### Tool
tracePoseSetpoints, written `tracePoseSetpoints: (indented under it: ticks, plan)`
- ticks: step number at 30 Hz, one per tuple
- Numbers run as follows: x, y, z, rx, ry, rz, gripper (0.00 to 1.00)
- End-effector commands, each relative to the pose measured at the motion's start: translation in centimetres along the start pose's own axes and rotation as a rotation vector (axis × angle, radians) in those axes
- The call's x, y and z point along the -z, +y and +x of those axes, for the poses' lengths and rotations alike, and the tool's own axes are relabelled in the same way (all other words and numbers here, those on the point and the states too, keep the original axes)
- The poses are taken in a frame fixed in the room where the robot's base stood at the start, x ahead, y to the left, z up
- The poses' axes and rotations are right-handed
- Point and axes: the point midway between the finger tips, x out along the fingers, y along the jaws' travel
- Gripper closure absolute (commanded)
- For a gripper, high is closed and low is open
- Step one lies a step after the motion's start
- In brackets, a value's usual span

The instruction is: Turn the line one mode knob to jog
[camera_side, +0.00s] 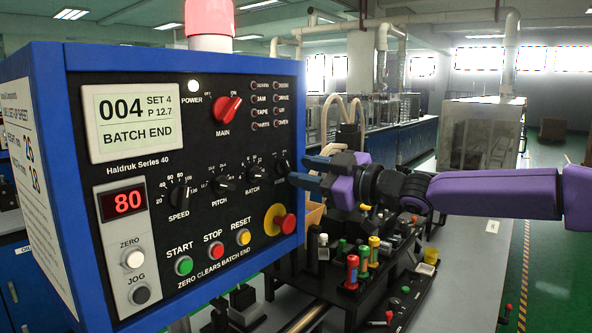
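The blue-framed control panel (150,210) fills the left side. Its front has a row of black knobs: the SPEED knob (180,196), the PITCH knob (224,184), the BATCH knob (256,172) and a fourth dark knob (283,164) at the right edge. The fourth knob's label is too small and partly covered to read, so I cannot tell its setting. My gripper (300,170) points left at the panel, close beside this fourth knob. Its two fingers look apart, with nothing seen between them. I cannot tell whether a fingertip touches the knob.
The panel also carries a red MAIN switch (228,109), a red-on-yellow stop button (283,222), START, STOP and RESET buttons, and a JOG button (140,294). A screen (135,122) reads BATCH END. Bench equipment with coloured parts (362,258) stands below my gripper.

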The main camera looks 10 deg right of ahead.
Motion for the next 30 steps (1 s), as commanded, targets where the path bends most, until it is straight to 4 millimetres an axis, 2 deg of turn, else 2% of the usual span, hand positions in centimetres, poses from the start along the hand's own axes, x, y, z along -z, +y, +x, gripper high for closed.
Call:
tracePoseSetpoints:
  ticks: [9,23,27,30]
  plan:
    - [0.0,0.0,2.5,0.001,0.0,-0.001,0.62]
    - [0.0,0.0,3.0,0.0,0.0,0.0,0.62]
    - [0.0,0.0,3.0,0.0,0.0,0.0,1.0]
    - [0.0,0.0,3.0,0.0,0.0,0.0,1.0]
